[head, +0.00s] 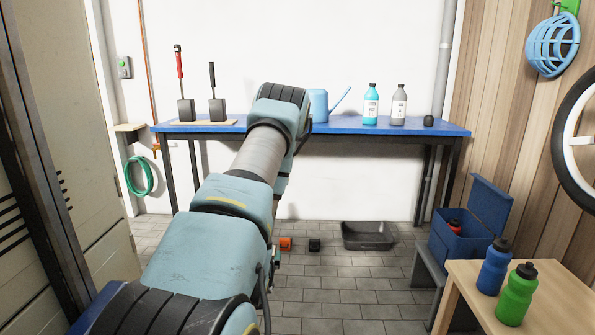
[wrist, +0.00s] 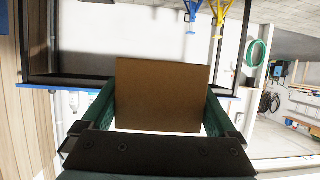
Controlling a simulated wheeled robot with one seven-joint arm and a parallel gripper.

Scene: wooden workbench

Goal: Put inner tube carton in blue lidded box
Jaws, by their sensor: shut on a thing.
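The inner tube carton (wrist: 162,92) is a plain brown cardboard box in the wrist view. My gripper (wrist: 161,104) is shut on it, with a green finger on each of its two sides. In the head view my own arm hides the carton and most of the gripper. The blue lidded box (head: 458,246) stands at the right in the head view, with its lid (head: 489,203) raised open. A red item (head: 455,227) shows inside it. The gripper and carton are apart from the box.
A small wooden table (head: 545,290) with a blue bottle (head: 494,268) and green bottle (head: 517,296) stands front right, close to the box. A black tray (head: 367,237) lies on the floor. The blue workbench (head: 340,130) at the back holds bottles and a watering can (head: 319,105).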

